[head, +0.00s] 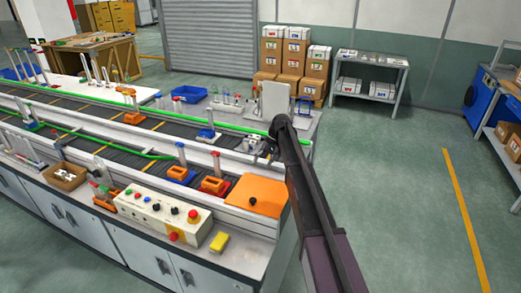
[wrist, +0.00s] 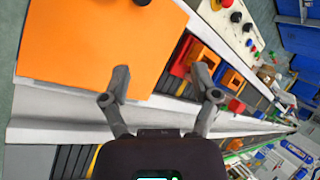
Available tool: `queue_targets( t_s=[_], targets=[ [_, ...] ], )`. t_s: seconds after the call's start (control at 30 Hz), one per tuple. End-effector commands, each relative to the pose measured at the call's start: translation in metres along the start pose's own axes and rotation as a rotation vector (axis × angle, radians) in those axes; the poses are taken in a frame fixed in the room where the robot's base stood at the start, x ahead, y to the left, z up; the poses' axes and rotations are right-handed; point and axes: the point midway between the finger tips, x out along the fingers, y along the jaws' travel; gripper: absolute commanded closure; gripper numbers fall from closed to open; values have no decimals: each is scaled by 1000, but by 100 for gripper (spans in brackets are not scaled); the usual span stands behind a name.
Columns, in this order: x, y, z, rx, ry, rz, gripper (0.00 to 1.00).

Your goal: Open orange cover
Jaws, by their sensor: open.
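The orange cover (head: 256,197) is a flat orange panel with a dark knob (head: 253,201). It lies at the right end of the conveyor bench, beside the control box. In the wrist view the cover (wrist: 95,50) fills the upper left, with its black knob (wrist: 142,2) cut off at the top edge. My gripper (wrist: 162,82) is open and empty, with one fingertip in front of the cover and the other over the conveyor side. In the head view my gripper (head: 268,150) is partly hidden by my arm, behind and above the cover.
A control box (head: 160,208) with buttons and a red stop knob stands left of the cover. A yellow block (head: 219,242) lies on the bench front. Orange and blue holders (head: 180,172) sit on the conveyor. The floor to the right is clear.

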Motion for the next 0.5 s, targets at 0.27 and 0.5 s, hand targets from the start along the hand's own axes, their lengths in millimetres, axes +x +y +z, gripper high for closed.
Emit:
queue_targets(
  t_s=[0.27,0.5],
  targets=[
    [12,7,42,28,26,47,22],
    [34,24,121,86,84,152,22]
  ],
)
